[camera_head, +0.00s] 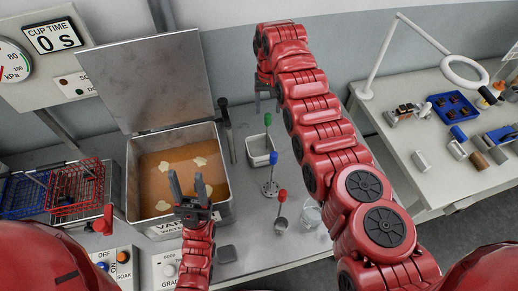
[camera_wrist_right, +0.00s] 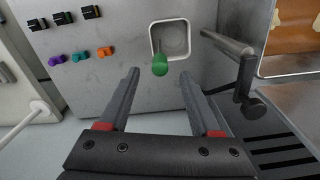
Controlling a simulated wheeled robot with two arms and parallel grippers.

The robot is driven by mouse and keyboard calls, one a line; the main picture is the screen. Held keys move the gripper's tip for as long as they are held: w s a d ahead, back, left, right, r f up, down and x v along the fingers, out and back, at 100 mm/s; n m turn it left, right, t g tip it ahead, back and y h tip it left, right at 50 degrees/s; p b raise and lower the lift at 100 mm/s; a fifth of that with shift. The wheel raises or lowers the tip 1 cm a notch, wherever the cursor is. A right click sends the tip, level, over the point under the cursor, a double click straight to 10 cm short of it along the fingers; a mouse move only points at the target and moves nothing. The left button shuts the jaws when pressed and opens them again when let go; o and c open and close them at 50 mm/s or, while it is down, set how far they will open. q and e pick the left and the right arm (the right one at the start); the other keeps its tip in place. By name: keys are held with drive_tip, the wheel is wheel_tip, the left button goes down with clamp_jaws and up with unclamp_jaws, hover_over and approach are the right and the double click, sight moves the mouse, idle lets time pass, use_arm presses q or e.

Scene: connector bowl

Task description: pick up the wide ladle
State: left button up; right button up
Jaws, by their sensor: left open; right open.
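I cannot tell which is the wide ladle. The green one's lower end is inside a small pale container (camera_head: 261,158); the red one has a round metal end. My right gripper (camera_head: 265,92) is open and empty, pointing down behind the green knob. In the right wrist view, the green knob (camera_wrist_right: 160,65) shows beyond the open fingers (camera_wrist_right: 165,95), apart from them. My left gripper (camera_head: 190,190) is open in front of the tank.
A tank (camera_head: 150,136) of orange liquid with pale pieces has its lid (camera_head: 153,80) raised. A black-handled bar (camera_head: 228,135) stands at its right. A red wire basket (camera_head: 80,190) lies left. A glass (camera_head: 312,214) stands near the front edge. Another table (camera_head: 425,165) is at right.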

sight(268, 114)
drive_tip(key=shift+s+f, duration=0.15)
drive_tip(key=shift+f, duration=0.65)
wheel_tip(268, 114, down, 5)
drive_tip(key=shift+r+b, duration=0.15)
drive_tip(key=shift+b, duration=0.5)
drive_tip(key=shift+r, duration=0.1)
clamp_jaws()
